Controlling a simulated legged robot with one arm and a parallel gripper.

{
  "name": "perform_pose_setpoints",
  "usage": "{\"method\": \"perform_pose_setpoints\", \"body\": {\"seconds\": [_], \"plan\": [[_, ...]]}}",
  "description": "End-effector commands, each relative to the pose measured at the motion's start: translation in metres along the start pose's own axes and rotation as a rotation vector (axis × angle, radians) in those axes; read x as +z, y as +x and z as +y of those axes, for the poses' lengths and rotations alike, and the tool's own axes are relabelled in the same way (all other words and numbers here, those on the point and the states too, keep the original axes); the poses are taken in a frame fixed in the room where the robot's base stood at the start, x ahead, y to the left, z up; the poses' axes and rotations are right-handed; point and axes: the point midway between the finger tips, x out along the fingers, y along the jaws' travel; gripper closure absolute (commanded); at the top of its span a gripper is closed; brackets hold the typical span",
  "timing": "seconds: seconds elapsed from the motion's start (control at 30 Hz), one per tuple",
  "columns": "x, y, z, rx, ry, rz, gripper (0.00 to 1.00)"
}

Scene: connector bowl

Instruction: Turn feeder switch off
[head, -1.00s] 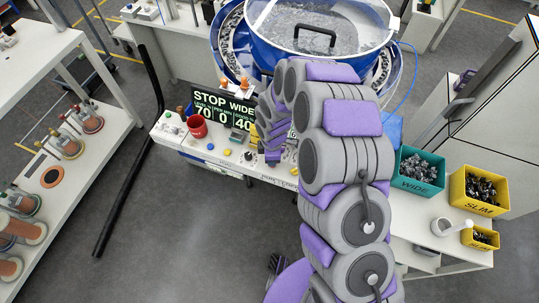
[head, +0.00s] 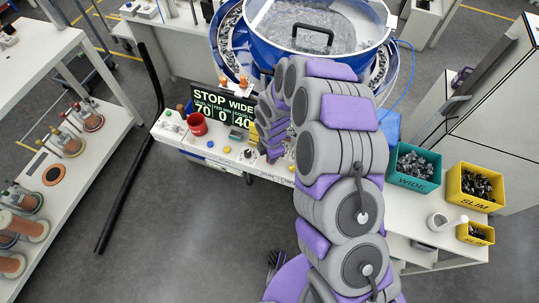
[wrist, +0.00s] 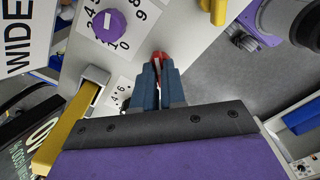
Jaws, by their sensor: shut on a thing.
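The feeder's control panel (head: 230,160) is a pale bench top below the blue bowl feeder (head: 310,25). Its display (head: 225,108) reads STOP WIDE with 70, 0 and 40. My gripper (head: 275,155) is low over the panel's right part, and my own arm hides some of the panel. In the wrist view, the blue-grey fingers of my gripper (wrist: 160,80) are shut on a small red part (wrist: 160,58), probably a switch, which shows just past the fingertips. The fingers hide most of it, so its position cannot be read.
A purple dial (wrist: 110,25) with numbers is beside the red part. Yellow parts (wrist: 70,120) stand close on the left. A red cup (head: 197,125) is on the panel. A teal WIDE bin (head: 414,184) and a yellow SLIM bin (head: 478,203) stand right.

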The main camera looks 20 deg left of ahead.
Motion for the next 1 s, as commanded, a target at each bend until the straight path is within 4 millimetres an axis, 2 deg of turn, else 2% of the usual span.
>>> {"method": "perform_pose_setpoints", "body": {"seconds": [0.2, 0.23, 0.47, 0.77, 0.87, 1.0], "plan": [[0.002, -0.001, 0.002, 0.004, -0.001, -0.003, 1.0], [0.002, -0.001, 0.002, 0.004, -0.001, -0.003, 0.87], [-0.001, 0.0, 0.002, 0.002, 0.0, -0.004, 0.65], [-0.004, -0.001, 0.003, -0.001, 0.0, -0.006, 0.64], [-0.003, -0.01, 0.004, 0.003, 0.0, -0.006, 0.64], [-0.002, -0.032, 0.004, 0.007, 0.0, -0.004, 0.64]]}}
